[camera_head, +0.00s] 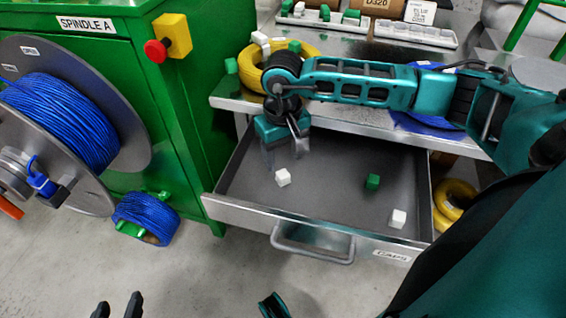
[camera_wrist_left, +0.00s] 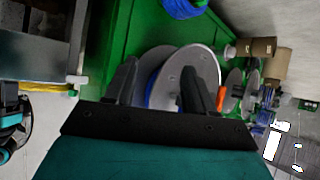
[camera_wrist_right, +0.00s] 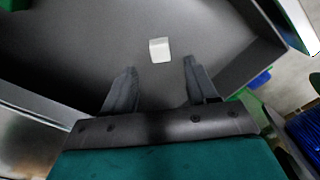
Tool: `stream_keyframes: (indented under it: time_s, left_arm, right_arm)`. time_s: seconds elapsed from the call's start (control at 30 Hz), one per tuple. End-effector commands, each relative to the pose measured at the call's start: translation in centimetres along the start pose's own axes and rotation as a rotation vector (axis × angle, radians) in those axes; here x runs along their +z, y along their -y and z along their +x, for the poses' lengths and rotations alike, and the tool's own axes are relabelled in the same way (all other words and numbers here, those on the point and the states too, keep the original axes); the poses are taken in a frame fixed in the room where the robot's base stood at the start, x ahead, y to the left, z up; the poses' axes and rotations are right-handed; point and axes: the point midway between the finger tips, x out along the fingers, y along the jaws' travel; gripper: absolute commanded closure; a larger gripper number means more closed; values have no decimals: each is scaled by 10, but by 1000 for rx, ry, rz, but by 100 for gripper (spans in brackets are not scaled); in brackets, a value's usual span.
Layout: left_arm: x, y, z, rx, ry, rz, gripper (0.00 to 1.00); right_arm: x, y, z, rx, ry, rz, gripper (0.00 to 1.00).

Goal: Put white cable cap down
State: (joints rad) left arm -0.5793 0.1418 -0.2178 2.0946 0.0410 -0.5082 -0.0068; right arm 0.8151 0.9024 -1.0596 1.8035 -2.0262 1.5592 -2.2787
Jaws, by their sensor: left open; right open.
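A white cable cap (camera_head: 283,177) lies on the floor of the open drawer, just below my right gripper (camera_head: 284,150). In the right wrist view this white cap (camera_wrist_right: 159,49) sits ahead of and between the open fingertips, apart from them. My right gripper is open and empty above the drawer (camera_head: 330,185). A second white cap (camera_head: 398,218) and a green cap (camera_head: 373,181) lie farther right in the drawer. My left gripper (camera_head: 118,306) is open and empty at the lower left, over the floor; its fingers show in the left wrist view (camera_wrist_left: 158,85).
The drawer's front wall and handle (camera_head: 313,250) stick out over the floor. A green cabinet (camera_head: 180,120) with a blue cable spool (camera_head: 62,120) stands left. A blue cable coil (camera_head: 146,217) lies on the floor. The worktop above holds a yellow coil (camera_head: 250,68) and white trays (camera_head: 415,33).

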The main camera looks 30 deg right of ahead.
Motion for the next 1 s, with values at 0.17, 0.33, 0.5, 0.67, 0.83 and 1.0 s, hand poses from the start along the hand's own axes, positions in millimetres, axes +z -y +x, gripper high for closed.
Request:
stream_keyframes:
  time_s: [0.17,0.33,0.5,0.67,0.83,1.0]
  left_arm:
    - [-2,1,-5,-4,3,1,46]
    - [0,2,-7,-5,8,5,46]
    - [1,3,-8,-6,11,8,46]
    - [2,3,-8,-6,12,10,46]
    - [2,3,-8,-6,12,10,46]
    - [2,3,-8,-6,13,9,46]
  right_arm:
    - [-1,0,-41,0,-4,0,42]
    - [0,0,-60,0,-2,1,42]
    - [0,0,-66,-1,0,0,42]
    - [0,0,-65,-1,0,0,42]
    - [0,0,-65,0,0,1,42]
    - [0,0,-65,0,0,0,42]
